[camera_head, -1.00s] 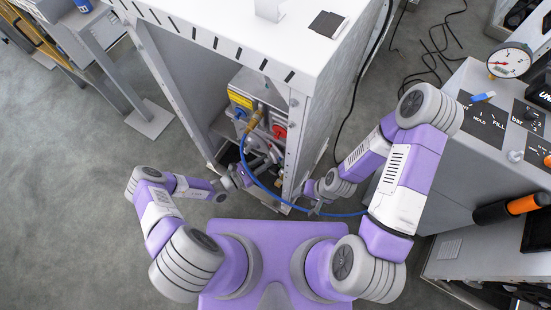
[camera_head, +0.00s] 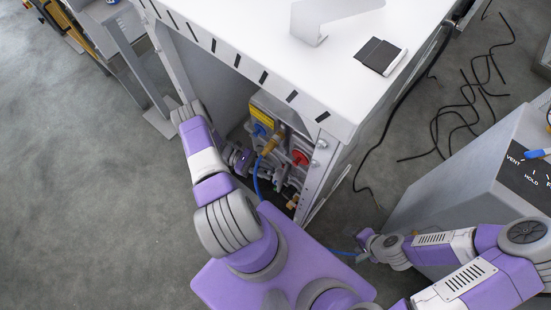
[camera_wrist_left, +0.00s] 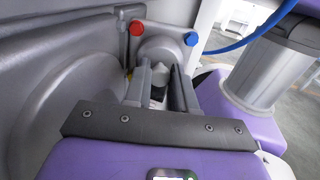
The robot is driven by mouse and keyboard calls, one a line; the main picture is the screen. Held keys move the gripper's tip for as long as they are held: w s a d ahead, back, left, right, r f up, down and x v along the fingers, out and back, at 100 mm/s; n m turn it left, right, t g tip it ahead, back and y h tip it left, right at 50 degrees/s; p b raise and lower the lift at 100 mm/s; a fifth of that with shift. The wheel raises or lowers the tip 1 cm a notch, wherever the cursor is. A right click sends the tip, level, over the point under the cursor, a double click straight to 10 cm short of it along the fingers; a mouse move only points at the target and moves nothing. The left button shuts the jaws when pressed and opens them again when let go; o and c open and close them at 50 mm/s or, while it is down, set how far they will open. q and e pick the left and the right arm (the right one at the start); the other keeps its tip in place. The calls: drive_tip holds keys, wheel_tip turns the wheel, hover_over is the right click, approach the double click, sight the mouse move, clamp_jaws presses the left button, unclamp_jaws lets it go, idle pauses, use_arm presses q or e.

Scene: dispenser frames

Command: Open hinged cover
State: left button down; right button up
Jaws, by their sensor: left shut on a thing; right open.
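My left gripper (camera_head: 240,158) reaches into the open front of the white cabinet (camera_head: 330,150); my arm partly hides it. In the left wrist view its fingers (camera_wrist_left: 160,88) are shut on a small light grey part (camera_wrist_left: 160,74), which I take for the hinged cover's grip. A grey housing with a red knob (camera_wrist_left: 137,27) and a blue knob (camera_wrist_left: 191,39) lies just beyond. I cannot make out the cover's outline or hinge. My right gripper (camera_head: 362,240) is open, outside the cabinet at the right, near a blue hose.
Inside the cabinet is a unit with a yellow label (camera_head: 262,115), a red round knob (camera_head: 300,157) and a brass fitting (camera_head: 270,145). The blue hose (camera_head: 256,182) runs down from it. A grey console (camera_head: 470,190) stands right. Black cables (camera_head: 470,110) lie on the floor.

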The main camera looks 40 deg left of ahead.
use_arm(q)
drive_tip(key=shift+w+a+m+g+h, duration=0.15)
drive_tip(key=shift+w+a+m+g, duration=0.2)
drive_tip(key=shift+m+g, duration=0.35)
drive_tip(key=shift+w+a+m+g+h, duration=0.15)
drive_tip(key=shift+w+a+m+g, duration=0.2)
drive_tip(key=shift+g, duration=0.65)
drive_tip(key=shift+s, duration=0.1)
drive_tip(key=c, duration=1)
unclamp_jaws()
drive_tip(key=shift+d, duration=0.1)
drive_tip(key=shift+o, duration=0.2)
